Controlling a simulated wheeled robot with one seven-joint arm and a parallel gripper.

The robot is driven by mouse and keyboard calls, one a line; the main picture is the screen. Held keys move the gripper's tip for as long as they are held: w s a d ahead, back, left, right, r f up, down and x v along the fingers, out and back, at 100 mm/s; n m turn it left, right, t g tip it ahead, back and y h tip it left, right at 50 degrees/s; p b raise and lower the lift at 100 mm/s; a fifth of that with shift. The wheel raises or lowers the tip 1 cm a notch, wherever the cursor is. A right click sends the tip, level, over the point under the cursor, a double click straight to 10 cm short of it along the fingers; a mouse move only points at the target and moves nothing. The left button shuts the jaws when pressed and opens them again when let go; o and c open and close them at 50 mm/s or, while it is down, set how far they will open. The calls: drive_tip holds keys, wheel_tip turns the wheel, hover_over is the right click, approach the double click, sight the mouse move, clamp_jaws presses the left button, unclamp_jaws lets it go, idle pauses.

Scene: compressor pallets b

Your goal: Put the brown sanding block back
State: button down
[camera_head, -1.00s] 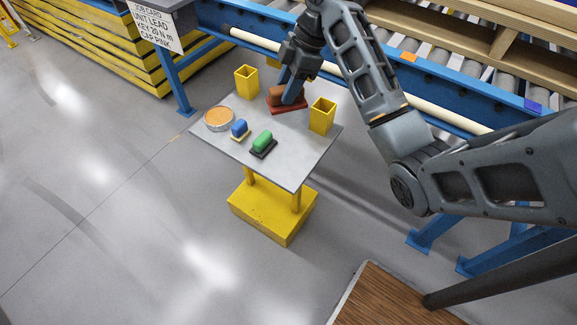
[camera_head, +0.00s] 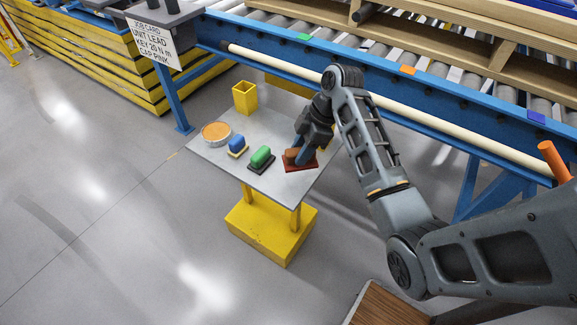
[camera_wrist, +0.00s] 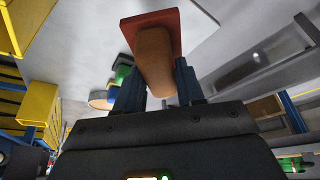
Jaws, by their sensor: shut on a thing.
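The brown sanding block (camera_head: 292,154) has a red base pad and is at the right end of a row on the grey table (camera_head: 215,164). My gripper (camera_head: 301,155) is shut on its brown handle from above. In the wrist view the brown handle (camera_wrist: 155,55) sits between the fingers (camera_wrist: 158,88), with the red base (camera_wrist: 165,19) beyond it. I cannot tell whether the base touches the table top. A green block (camera_head: 261,157) on a black base and a blue block (camera_head: 237,145) on a yellow base stand to its left.
A round orange-topped tin (camera_head: 215,133) is at the table's left. The blue conveyor frame (camera_head: 270,60) runs behind. The table's front strip is clear.

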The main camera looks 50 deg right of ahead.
sight(289, 166)
drive_tip(key=shift+w+a+f, duration=1.05)
drive_tip(key=shift+w+a, duration=0.1)
drive_tip(key=shift+w, duration=0.05)
drive_tip(key=shift+f, duration=1.9)
drive_tip(key=shift+f, duration=0.15)
drive_tip(key=c, duration=0.7)
unclamp_jaws()
drive_tip(key=v, duration=1.2)
